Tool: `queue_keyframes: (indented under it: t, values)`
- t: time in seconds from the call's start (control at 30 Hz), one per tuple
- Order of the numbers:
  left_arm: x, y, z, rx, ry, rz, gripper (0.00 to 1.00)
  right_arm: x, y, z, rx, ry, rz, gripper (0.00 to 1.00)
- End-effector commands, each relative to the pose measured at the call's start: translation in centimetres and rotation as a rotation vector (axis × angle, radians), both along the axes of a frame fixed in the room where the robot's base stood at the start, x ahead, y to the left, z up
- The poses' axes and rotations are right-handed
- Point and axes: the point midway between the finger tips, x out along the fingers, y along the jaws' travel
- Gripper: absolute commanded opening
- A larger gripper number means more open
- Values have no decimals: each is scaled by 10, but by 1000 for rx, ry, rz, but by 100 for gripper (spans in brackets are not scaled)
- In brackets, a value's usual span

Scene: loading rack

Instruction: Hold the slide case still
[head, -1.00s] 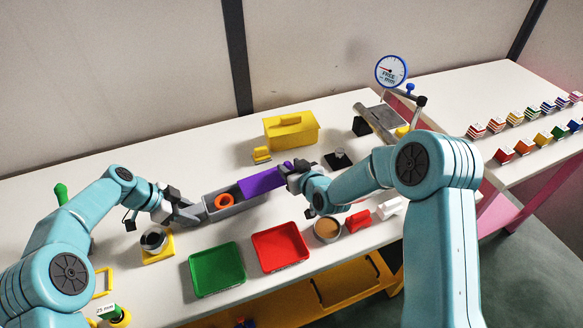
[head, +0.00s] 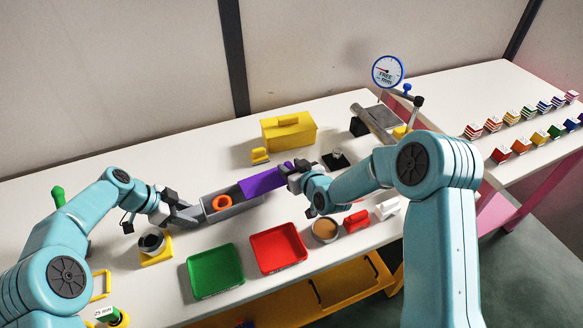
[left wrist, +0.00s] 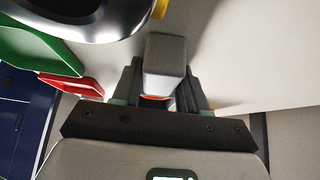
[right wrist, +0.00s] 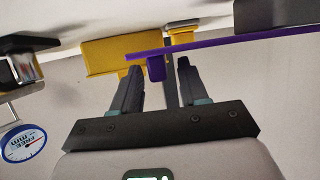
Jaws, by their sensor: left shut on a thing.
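The slide case is a grey open-topped tray (head: 235,210) with a purple sliding lid (head: 262,182) drawn out over its right part. An orange ring (head: 222,202) lies in its uncovered left part. My left gripper (head: 195,215) is shut on the case's left end; the left wrist view shows the grey end (left wrist: 166,55) between the fingers. My right gripper (head: 287,170) is at the lid's right end. In the right wrist view the lid's purple tab (right wrist: 156,68) sits between the open fingers, with gaps on both sides.
A green tray (head: 215,271) and red tray (head: 278,249) lie in front of the case. A cup of brown contents (head: 325,230) and a red block (head: 356,220) stand right of them. A yellow toolbox (head: 289,131) stands behind. A dark cylinder on a yellow stand (head: 153,246) is near my left gripper.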

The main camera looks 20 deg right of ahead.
Motion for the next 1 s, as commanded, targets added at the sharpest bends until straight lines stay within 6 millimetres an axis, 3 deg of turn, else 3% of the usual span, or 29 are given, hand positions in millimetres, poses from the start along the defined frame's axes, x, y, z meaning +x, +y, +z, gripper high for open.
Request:
queue_keyframes:
  t: [0.23,0.5,0.7,1.0]
  values:
    - [0,0,0,0,0,0,0,-12,-2,6,0,-1,-1,44]
    - [0,0,0,0,0,0,0,-68,-7,29,-1,0,-2,44]
    - [0,0,0,0,0,0,0,-100,-10,42,0,0,-1,44]
    - [0,0,0,0,0,0,0,-111,-11,46,0,0,0,44]
